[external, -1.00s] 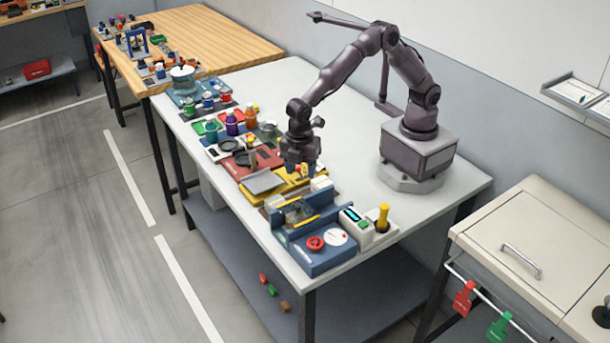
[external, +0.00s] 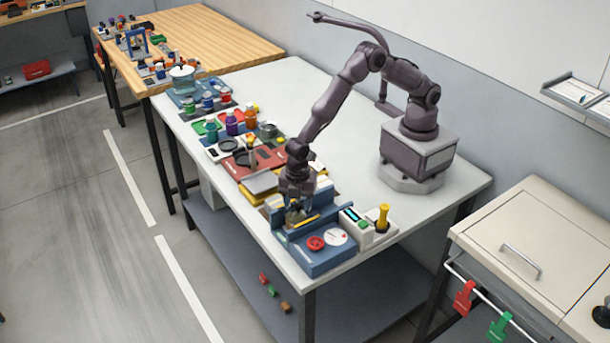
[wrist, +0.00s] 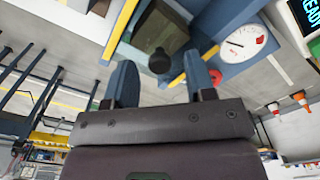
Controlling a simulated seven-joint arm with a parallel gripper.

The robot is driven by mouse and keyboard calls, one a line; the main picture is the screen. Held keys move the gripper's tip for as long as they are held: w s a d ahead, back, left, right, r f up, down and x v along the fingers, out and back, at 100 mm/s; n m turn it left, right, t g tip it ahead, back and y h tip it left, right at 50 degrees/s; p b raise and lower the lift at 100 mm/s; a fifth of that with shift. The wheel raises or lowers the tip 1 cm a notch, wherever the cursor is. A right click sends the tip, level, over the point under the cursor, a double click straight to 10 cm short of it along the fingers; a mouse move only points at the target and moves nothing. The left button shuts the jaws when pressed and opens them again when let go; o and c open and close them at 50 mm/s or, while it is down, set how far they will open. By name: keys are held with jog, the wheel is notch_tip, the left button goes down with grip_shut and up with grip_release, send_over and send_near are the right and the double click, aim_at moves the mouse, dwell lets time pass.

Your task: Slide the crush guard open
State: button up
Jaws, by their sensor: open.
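The blue press-like machine (external: 318,258) stands at the near end of the white bench. In the wrist view, a dark, smoky panel (wrist: 160,28), which looks like the crush guard, lies in its blue frame (wrist: 205,22). A round black knob (wrist: 160,62) sits at the panel's edge. My gripper (external: 297,212) is low over the machine and hides much of the guard in the external view. In the wrist view my gripper (wrist: 160,72) is open, with one blue finger on each side of the knob. I cannot tell whether either finger touches it.
The machine carries a red knob (external: 316,243) and a white dial (external: 336,237). A white box with a display (external: 354,217) and a yellow-handled item (external: 383,216) stand to its right. A yellow and grey station and a red unit (external: 250,165) crowd behind it. The bench near my base is clear.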

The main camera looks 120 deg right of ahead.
jog(key=shift+f, duration=0.3)
grip_shut()
jog(key=s, duration=1)
jog(key=shift+s, duration=0.4)
grip_release()
notch_tip(320, 180, up, 13)
